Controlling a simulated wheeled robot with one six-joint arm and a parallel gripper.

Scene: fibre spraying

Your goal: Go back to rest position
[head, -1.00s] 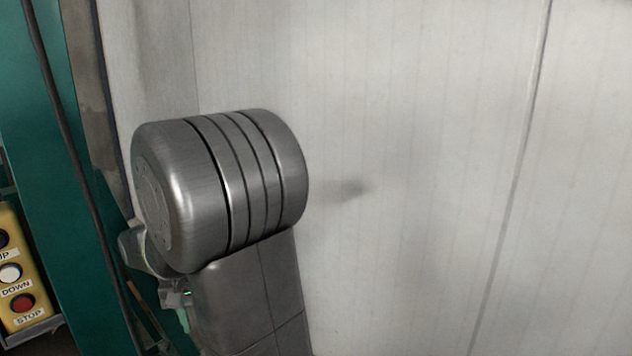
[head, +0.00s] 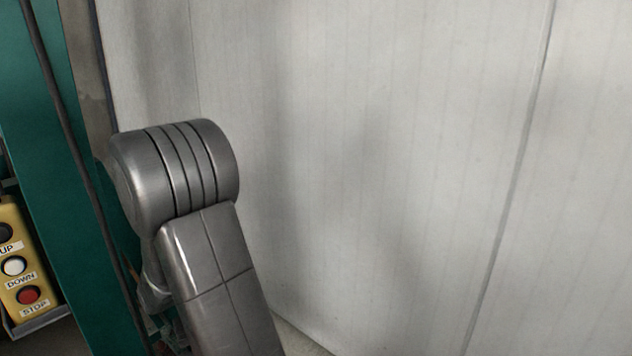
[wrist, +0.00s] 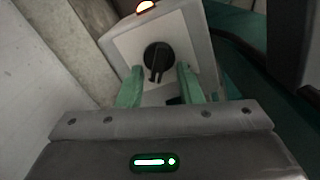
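My gripper (wrist: 158,88) shows in the wrist view with its two green fingers apart. It is open, with nothing between the fingers. Beyond the fingertips is a grey box with a pale front plate (wrist: 128,44) and a black rotary knob (wrist: 157,58). The knob appears between the fingertips in the picture; I cannot tell how far beyond them it is. A lit orange-white lamp (wrist: 146,7) sits at the top of the box. In the head view my arm's grey links fill the lower left, and my gripper is hidden.
A large pale panel wall (head: 390,150) fills the middle and right of the head view. A green post (head: 50,170) with a dark cable stands at the left. A yellow button box (head: 12,240) labelled UP, DOWN and STOP is at the left edge.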

